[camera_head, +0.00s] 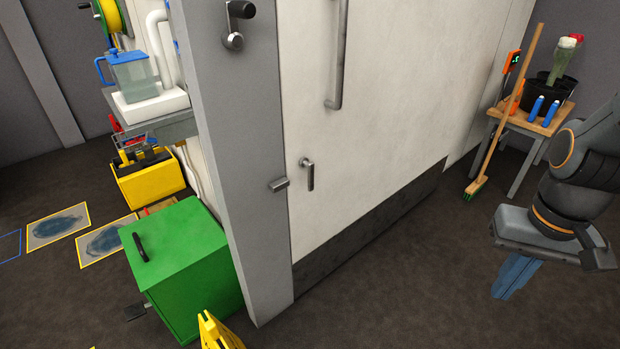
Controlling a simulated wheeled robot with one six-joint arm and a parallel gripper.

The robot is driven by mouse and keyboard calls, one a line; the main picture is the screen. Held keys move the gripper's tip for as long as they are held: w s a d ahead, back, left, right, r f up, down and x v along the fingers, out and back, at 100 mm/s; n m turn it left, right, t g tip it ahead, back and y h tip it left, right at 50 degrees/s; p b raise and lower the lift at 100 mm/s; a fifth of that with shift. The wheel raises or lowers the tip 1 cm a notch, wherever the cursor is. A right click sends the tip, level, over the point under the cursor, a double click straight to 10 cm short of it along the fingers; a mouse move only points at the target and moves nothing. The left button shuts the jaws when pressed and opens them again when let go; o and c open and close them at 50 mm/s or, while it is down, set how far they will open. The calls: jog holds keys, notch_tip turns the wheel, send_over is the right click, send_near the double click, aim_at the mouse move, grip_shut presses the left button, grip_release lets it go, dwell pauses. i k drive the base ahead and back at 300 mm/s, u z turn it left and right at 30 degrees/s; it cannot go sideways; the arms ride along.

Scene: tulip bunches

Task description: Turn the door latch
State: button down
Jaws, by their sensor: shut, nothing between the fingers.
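A white door (400,110) with a dark kick plate stands in the middle of the view. A small metal latch lever (309,175) sits low on its left side, hanging roughly straight down. A metal catch (278,185) sits just left of it on the grey post (240,120). A long vertical pull handle (338,60) is higher on the door.
A green box (180,265) and a yellow object (220,332) stand left of the post. A broom (505,110) leans by a small wooden table (540,122) with flowers behind my arm. The dark floor (410,280) between door and gripper is clear.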

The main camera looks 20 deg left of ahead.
aim_at(304, 161)
jog(key=k, duration=0.3)
jog(key=u, duration=1)
jog(key=i, duration=0.4)
